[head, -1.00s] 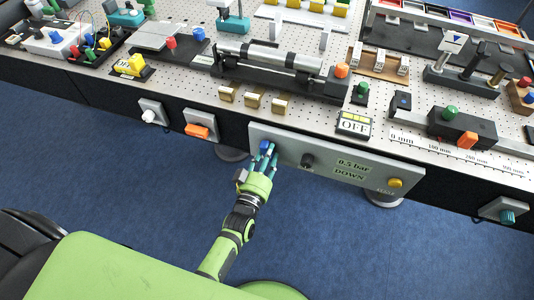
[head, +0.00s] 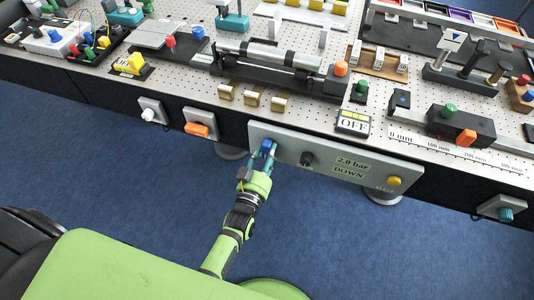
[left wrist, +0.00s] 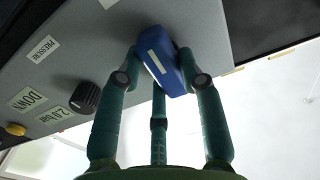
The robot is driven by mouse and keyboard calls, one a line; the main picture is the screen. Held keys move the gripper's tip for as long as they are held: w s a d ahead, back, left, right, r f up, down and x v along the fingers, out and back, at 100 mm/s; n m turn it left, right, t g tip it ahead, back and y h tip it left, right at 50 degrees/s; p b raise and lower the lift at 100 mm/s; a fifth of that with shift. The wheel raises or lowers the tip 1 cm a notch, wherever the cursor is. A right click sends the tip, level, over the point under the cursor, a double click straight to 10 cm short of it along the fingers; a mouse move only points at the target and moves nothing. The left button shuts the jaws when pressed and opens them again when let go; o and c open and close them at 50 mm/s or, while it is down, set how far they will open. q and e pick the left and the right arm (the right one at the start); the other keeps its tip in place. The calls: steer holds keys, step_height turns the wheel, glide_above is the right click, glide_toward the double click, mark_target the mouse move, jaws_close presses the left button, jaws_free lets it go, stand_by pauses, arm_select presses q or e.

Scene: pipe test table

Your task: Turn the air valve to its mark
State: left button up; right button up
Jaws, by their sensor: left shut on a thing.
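The air valve is a blue knob (head: 267,145) with a white line, at the left end of a grey panel (head: 323,174) on the table's front. It shows large in the left wrist view (left wrist: 165,62), its white line tilted. My left gripper (head: 264,154) is shut on the blue knob, with fingers on both sides of it in the left wrist view (left wrist: 160,72). A mark by the knob cannot be made out. My right gripper is not in view.
A black knob (head: 306,158) labelled PRESSURE and a yellow button (head: 394,181) share the panel. An orange switch (head: 197,129) and a white knob (head: 149,115) are to the left. Blue floor in front is free.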

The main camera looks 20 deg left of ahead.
arm_select(q)
steer(key=o, duration=1.2)
steer(key=shift+c, duration=0.2)
steer(key=s, duration=1.2)
steer(key=shift+a, duration=0.2)
steer(key=shift+f, duration=0.1)
